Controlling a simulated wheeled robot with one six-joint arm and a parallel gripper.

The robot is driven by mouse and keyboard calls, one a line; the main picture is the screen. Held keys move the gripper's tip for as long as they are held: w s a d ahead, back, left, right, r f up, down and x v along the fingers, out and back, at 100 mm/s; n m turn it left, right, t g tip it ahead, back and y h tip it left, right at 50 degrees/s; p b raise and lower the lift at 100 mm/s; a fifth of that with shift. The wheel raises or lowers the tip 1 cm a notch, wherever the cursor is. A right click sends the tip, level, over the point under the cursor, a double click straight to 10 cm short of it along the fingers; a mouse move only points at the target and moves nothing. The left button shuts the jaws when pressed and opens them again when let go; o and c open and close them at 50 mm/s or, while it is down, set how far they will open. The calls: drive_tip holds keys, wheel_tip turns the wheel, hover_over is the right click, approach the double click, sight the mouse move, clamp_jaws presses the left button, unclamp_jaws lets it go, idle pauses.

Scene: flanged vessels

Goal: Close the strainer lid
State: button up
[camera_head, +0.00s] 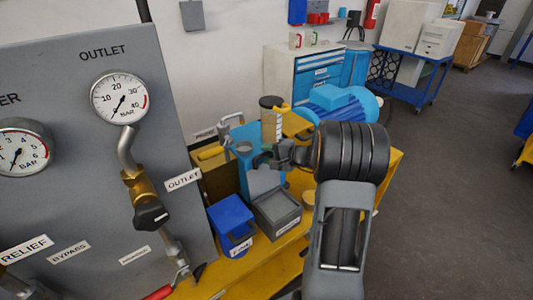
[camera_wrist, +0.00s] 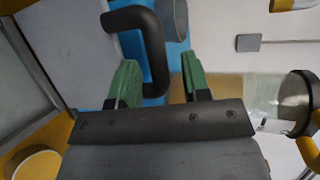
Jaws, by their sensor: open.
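In the wrist view, a thick black U-shaped handle (camera_wrist: 152,35) reaches down beside a light grey panel (camera_wrist: 60,40), which looks like the raised lid. The panel also shows in the head view (camera_head: 264,181), standing up at the back of a grey box (camera_head: 280,213). My gripper (camera_wrist: 160,76) is open, with green finger pads on either side of the handle's outer bar. I cannot tell whether either pad touches it. In the head view my gripper (camera_head: 281,154) is small and dark, just above the panel, and its fingers are hard to make out.
A blue bin (camera_head: 232,226) stands left of the grey box on the yellow bench (camera_head: 268,270). A clear cylinder with a black cap (camera_head: 271,120) and a blue motor (camera_head: 340,103) stand behind. The grey gauge panel (camera_head: 90,190) closes off the left side.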

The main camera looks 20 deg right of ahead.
drive_tip(key=shift+w+a+f, duration=0.2)
drive_tip(key=shift+w+a, duration=0.2)
drive_tip(key=shift+w, duration=0.1)
clamp_jaws()
drive_tip(key=shift+d, duration=0.1)
